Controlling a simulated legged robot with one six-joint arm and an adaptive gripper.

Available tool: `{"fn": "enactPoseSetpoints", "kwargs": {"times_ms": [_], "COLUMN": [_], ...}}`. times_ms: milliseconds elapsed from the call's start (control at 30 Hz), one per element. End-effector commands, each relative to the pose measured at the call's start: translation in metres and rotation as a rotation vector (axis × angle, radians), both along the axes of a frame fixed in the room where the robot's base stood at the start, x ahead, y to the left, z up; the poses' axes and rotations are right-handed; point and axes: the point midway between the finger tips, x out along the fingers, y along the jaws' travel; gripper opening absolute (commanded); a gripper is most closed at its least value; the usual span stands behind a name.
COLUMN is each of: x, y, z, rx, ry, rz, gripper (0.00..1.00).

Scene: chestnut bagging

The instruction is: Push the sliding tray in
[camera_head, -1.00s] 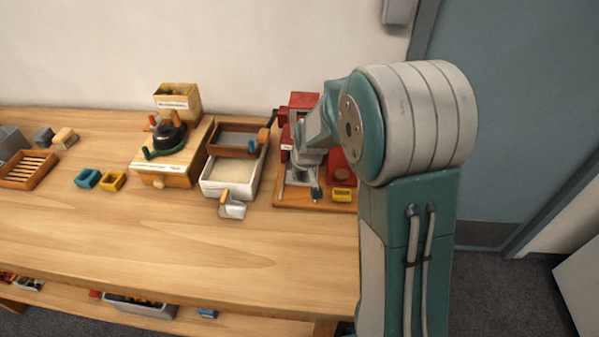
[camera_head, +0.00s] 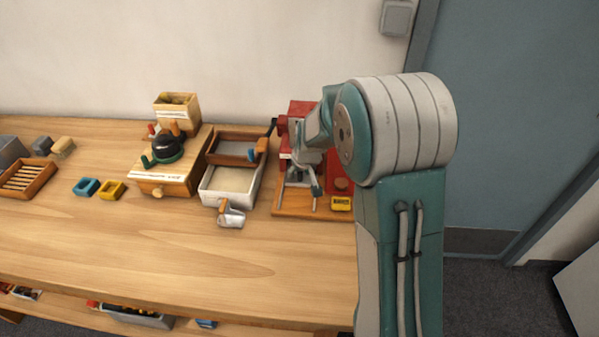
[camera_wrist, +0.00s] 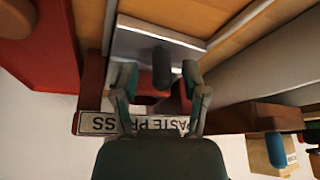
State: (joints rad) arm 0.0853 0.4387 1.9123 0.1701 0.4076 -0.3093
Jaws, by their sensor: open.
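The red paste press (camera_head: 298,108) stands on a wooden base at the right end of the bench, partly hidden by my arm. In the wrist view its label reads "PASTE PRESS" upside down. The sliding tray (camera_wrist: 150,40) shows there as a grey plate, with a dark rounded knob (camera_wrist: 161,66) at its edge. My gripper (camera_wrist: 160,78) is open, its two fingers on either side of the knob in the picture. I cannot tell whether they touch it. In the head view my gripper (camera_head: 303,178) is low over the press base; the tray is hard to make out there.
Left of the press are a white bin (camera_head: 228,199), a brown tray (camera_head: 238,135) and a metal scoop (camera_head: 231,217). A yellow box (camera_head: 341,203) sits on the base's front right corner. The bench front is clear.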

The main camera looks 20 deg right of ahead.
Motion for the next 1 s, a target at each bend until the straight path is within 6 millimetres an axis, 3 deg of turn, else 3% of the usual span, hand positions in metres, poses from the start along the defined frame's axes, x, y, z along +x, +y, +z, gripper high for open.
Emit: {"fn": "enactPoseSetpoints", "kwargs": {"times_ms": [167, 700, 1000], "x": [-0.004, -0.040, -0.044], "y": [0.000, -0.004, -0.004], "z": [0.011, 0.101, 0.109], "rx": [0.000, -0.001, 0.000], "ry": [-0.003, -0.001, 0.002], "rz": [0.000, 0.000, 0.000], "gripper": [0.57, 0.57, 0.57]}}
